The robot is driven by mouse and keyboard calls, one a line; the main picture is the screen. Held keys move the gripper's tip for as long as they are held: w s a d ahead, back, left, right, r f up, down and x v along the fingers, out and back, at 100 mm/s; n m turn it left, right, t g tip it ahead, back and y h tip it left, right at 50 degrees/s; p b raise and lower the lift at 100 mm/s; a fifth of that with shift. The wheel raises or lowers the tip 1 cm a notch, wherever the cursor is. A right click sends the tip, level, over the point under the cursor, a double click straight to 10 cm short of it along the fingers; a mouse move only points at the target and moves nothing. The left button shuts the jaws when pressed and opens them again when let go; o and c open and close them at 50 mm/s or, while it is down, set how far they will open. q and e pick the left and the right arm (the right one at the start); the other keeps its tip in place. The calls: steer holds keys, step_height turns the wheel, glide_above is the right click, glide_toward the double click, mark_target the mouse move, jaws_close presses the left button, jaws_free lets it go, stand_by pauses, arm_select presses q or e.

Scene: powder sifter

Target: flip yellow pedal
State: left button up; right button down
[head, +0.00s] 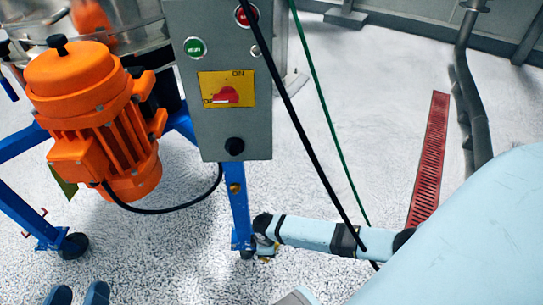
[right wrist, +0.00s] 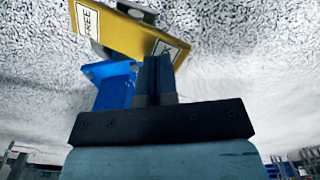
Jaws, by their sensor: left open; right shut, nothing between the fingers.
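In the head view my right arm reaches to the base of the blue leg (head: 239,205), where the pedal is mostly hidden. My left gripper (head: 78,294) is open and empty at the bottom left edge of the head view, away from the pedal.
An orange motor (head: 100,115) and a grey control box (head: 215,130) with a red switch stand above the leg. A red floor grate (head: 428,160) lies to the right. Open speckled floor surrounds the leg.

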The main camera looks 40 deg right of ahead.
arm_select(q)
steer(key=shift+f+b, duration=0.55)
arm_select(e)
steer(key=shift+f, duration=1.2)
steer(key=shift+r+p, duration=0.65)
steer(key=shift+p, duration=0.05)
steer(key=shift+r+p, duration=0.35)
steer(key=shift+p, duration=0.05)
steer(key=shift+r+p, duration=0.5)
steer(key=shift+p, duration=0.1)
steer(key=shift+r+p, duration=0.55)
steer(key=shift+p, duration=0.1)
arm_select(q)
step_height(320, 180, up, 9)
steer(key=n+t+p, duration=0.1)
steer(key=t+p, duration=0.2)
steer(key=shift+s+a+r, duration=0.15)
steer(key=shift+s+r, duration=0.05)
steer(key=shift+s, duration=0.15)
arm_select(e)
steer(key=shift+r, duration=1.5)
